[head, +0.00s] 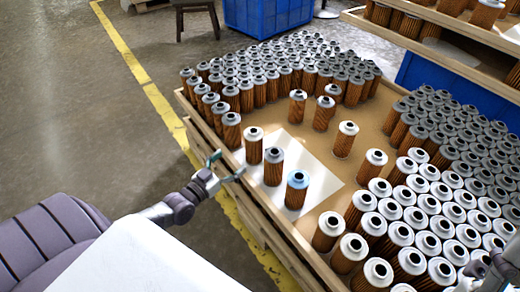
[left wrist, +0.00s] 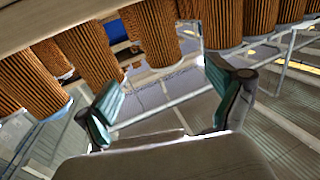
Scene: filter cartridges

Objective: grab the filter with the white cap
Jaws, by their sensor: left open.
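The filter with the white cap (head: 253,147) stands upright on a white sheet (head: 317,168) near the left edge of a wooden tray. A grey-capped filter (head: 273,167) and a blue-capped filter (head: 297,190) stand on the sheet in a row with it. My left gripper (head: 226,168) is open and empty, just left of the white-capped filter and apart from it. In the left wrist view its two fingers (left wrist: 165,100) are spread with nothing between them. Several filters appear upside down there; I cannot tell which is which. Only part of my right arm shows at the bottom right.
Many grey-capped filters (head: 300,62) crowd the back of the tray. Many white-capped ones (head: 430,243) crowd its right front. The tray's wooden rim (head: 195,125) lies close to my left gripper. A blue crate (head: 268,14) and a stool (head: 196,14) stand on the floor behind.

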